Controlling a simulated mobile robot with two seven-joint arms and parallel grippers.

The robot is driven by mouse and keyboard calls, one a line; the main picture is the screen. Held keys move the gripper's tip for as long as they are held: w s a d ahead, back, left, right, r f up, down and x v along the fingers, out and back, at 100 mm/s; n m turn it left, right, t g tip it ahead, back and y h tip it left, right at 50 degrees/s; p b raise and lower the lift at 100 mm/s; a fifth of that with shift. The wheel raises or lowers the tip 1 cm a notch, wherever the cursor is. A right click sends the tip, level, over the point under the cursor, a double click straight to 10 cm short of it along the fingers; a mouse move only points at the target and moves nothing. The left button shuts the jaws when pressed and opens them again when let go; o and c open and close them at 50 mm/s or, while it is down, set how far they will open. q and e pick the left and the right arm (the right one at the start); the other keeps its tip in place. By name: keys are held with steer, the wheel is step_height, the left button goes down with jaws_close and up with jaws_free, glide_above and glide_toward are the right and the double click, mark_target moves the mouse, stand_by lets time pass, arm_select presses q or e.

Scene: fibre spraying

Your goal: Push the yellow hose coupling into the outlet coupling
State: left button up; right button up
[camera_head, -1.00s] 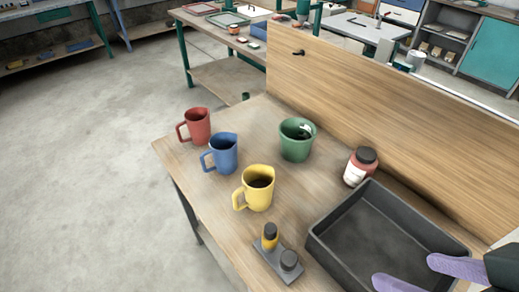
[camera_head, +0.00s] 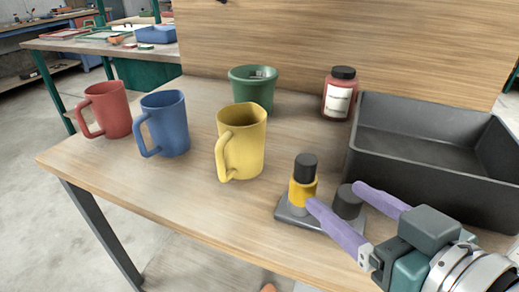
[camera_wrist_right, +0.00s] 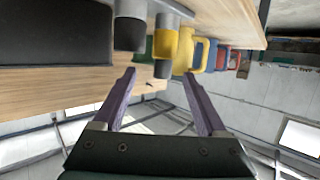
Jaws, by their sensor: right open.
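The yellow hose coupling (camera_head: 302,193), with a black top, stands upright on a small grey plate (camera_head: 286,216) on the table. A shorter dark cylinder (camera_head: 347,201) stands beside it on the plate. I cannot tell which part is the outlet coupling. My right gripper (camera_head: 334,196) is open and empty, its purple fingers spread near these two pieces. In the right wrist view, which is upside down, the yellow coupling (camera_wrist_right: 166,45) shows beyond and between the open fingertips (camera_wrist_right: 159,74), and the dark cylinder (camera_wrist_right: 131,28) is to its left. My left gripper is not in view.
A black tray (camera_head: 400,189) stands close at the right. Yellow (camera_head: 245,140), blue (camera_head: 167,125) and red (camera_head: 112,110) mugs stand to the left. A green pot (camera_head: 254,92) and a red labelled jar (camera_head: 338,95) stand behind, near a wooden board (camera_head: 330,40). The table's front left is clear.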

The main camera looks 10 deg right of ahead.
mark_target(311, 176)
steer(key=x, duration=0.3)
steer(key=shift+w+r, duration=0.1)
steer(key=shift+w, duration=0.2)
steer(key=x, duration=0.3)
steer(key=b+x, duration=0.1)
steer(key=x, duration=0.1)
steer(key=shift+w+a+r, duration=0.15)
steer(key=shift+a+r, duration=0.05)
steer(key=shift+a, duration=0.15)
jaws_close()
